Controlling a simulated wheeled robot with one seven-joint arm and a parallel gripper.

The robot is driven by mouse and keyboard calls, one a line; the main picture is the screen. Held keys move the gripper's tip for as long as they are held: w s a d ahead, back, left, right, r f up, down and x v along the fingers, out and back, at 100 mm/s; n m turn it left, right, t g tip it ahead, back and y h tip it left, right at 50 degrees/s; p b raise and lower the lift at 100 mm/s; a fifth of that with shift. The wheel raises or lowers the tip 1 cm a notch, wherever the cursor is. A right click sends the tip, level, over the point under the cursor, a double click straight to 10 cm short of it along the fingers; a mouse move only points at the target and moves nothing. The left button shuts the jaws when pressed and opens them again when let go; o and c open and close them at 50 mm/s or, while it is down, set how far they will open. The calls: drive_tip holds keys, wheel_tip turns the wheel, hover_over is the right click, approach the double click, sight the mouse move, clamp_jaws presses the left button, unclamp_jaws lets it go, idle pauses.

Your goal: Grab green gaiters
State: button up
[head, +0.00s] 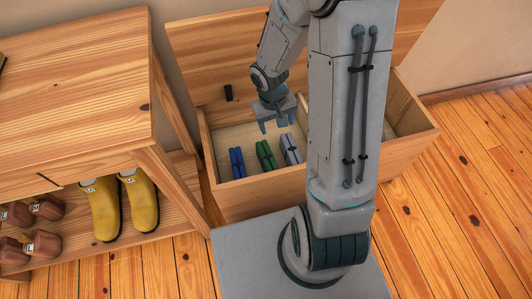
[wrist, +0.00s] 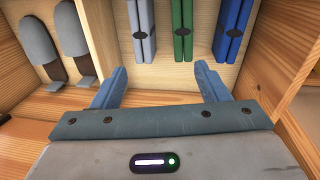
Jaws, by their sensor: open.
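The green gaiters (head: 266,156) stand as a folded pair with a dark band inside the open wooden chest, between a blue pair and a grey pair. In the wrist view the green gaiters (wrist: 182,28) are at the top, just right of centre, beyond the fingertips. My gripper (head: 277,122) is open and empty above the chest's left compartment, apart from the gaiters. In the wrist view my gripper (wrist: 162,80) shows both blue fingers spread wide, with nothing between them. My arm hides the middle of the chest in the head view.
Blue gaiters (head: 237,163) and grey gaiters (head: 290,149) flank the green pair. The wooden chest (head: 262,193) has its lid raised behind. A divider separates grey-and-brown items (wrist: 72,28) in the wrist view. A wooden bench (head: 75,90) with yellow boots (head: 143,203) stands left.

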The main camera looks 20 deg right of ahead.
drive_tip(key=y, duration=0.1)
hover_over(268, 157)
wheel_tip(268, 157, down, 10)
drive_tip(key=f+b, duration=0.1)
drive_tip(key=f, duration=0.1)
drive_tip(key=f+b, duration=0.1)
drive_tip(key=f, duration=0.1)
drive_tip(key=f+b, duration=0.2)
drive_tip(key=f, duration=0.1)
drive_tip(key=shift+w+a+f, duration=0.1)
drive_tip(key=shift+w+a, duration=0.05)
drive_tip(key=shift+w, duration=0.1)
drive_tip(key=shift+s+f+b, duration=0.15)
drive_tip(key=shift+f+b, duration=1.65)
drive_tip(key=shift+f, duration=1.4)
drive_tip(key=c, duration=1.2)
